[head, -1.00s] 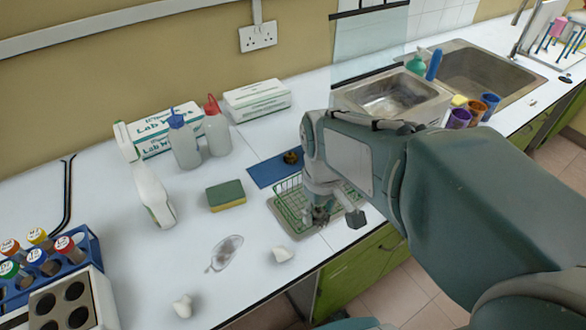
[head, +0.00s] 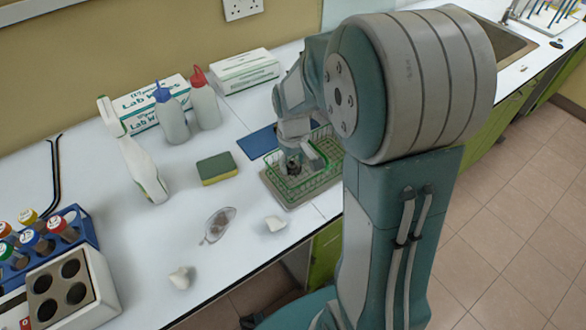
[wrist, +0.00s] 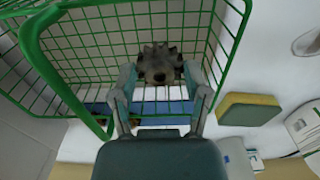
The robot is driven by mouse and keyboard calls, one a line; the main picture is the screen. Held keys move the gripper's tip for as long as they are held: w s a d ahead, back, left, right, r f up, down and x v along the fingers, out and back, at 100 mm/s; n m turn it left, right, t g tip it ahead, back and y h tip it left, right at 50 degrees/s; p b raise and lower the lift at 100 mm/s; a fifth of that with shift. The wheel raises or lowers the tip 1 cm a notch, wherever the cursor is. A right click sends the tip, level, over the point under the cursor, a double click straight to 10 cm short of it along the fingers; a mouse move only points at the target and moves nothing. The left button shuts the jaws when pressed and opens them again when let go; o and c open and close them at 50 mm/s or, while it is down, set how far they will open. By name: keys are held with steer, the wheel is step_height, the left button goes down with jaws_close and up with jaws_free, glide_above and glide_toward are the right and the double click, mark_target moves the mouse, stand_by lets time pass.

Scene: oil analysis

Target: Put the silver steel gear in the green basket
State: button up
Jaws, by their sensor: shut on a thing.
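The steel gear (wrist: 158,63) looks dark grey and toothed in the wrist view. It sits between the two fingertips of my gripper (wrist: 160,76), which is shut on it. The green wire basket (wrist: 95,60) surrounds the gear and fingers in that view, with its rim close to the camera. In the head view the green basket (head: 324,182) stands near the bench's front edge, and my gripper (head: 294,167) points down within its outline. The gear is hard to make out there. Whether the gear touches the basket floor I cannot tell.
A blue mat (head: 256,144) lies behind the basket, partly covered by my arm. A yellow-green sponge (head: 217,168), a spray bottle (head: 140,160) and wash bottles (head: 172,115) stand to the left. A glass dish (head: 219,224) and white pieces (head: 181,277) lie in front.

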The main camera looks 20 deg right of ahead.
mark_target(293, 164)
steer(key=shift+f, duration=1.45)
steer(key=shift+f, duration=0.1)
steer(key=o, duration=1)
steer(key=shift+c, duration=0.2)
step_height(293, 164, up, 12)
steer(key=shift+s+r, duration=0.1)
steer(key=shift+r, duration=0.05)
steer(key=s+a+r+m+t, duration=0.1)
steer(key=s+r, duration=0.3)
steer(key=s, duration=0.4)
steer(key=s+a+r+m+t, duration=0.1)
steer(key=s+a+r+t, duration=0.2)
steer(key=s, duration=0.5)
steer(key=shift+a+r+t, duration=0.35)
steer(key=shift+a+t, duration=0.4)
steer(key=shift+t, duration=0.05)
steer(key=shift+w, duration=0.1)
